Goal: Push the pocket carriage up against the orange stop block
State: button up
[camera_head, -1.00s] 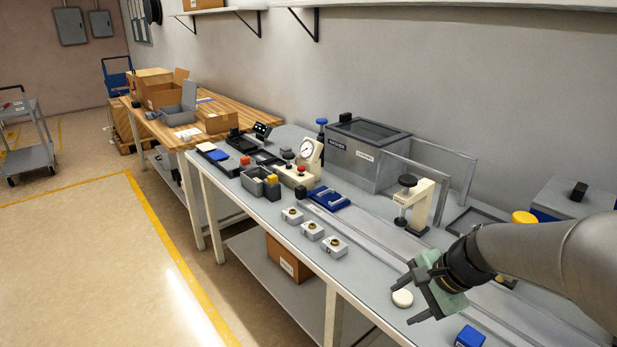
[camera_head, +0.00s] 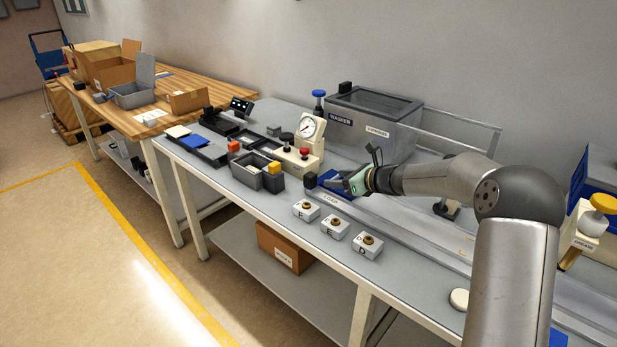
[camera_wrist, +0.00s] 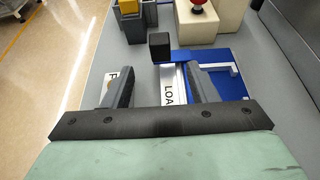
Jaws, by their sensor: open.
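The blue plate that looks like the pocket carriage (camera_wrist: 226,58) lies at the LOAD end of the rail (camera_wrist: 173,84), with a pale angled piece on it. A black block (camera_wrist: 160,45) stands at its left edge. In the head view the blue plate (camera_head: 331,177) is partly hidden by my gripper (camera_head: 335,184). In the wrist view my gripper (camera_wrist: 156,78) is open and empty, with its fingers either side of the LOAD label. The black block lies just ahead of the fingertips. I cannot make out an orange stop block on the rail.
Three lettered grey blocks (camera_head: 335,229) stand along the front edge. A cream gauge fixture (camera_head: 303,145) and grey bins (camera_head: 258,173) are to the left. The washer box (camera_head: 370,125) stands behind. A white disc (camera_head: 459,299) lies on the bench to the right.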

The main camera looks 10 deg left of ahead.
aim_at(314, 177)
jog(key=p+x, duration=0.1)
jog(key=x, duration=1.1)
jog(key=shift+f, duration=0.1)
jog(key=shift+c, duration=0.3)
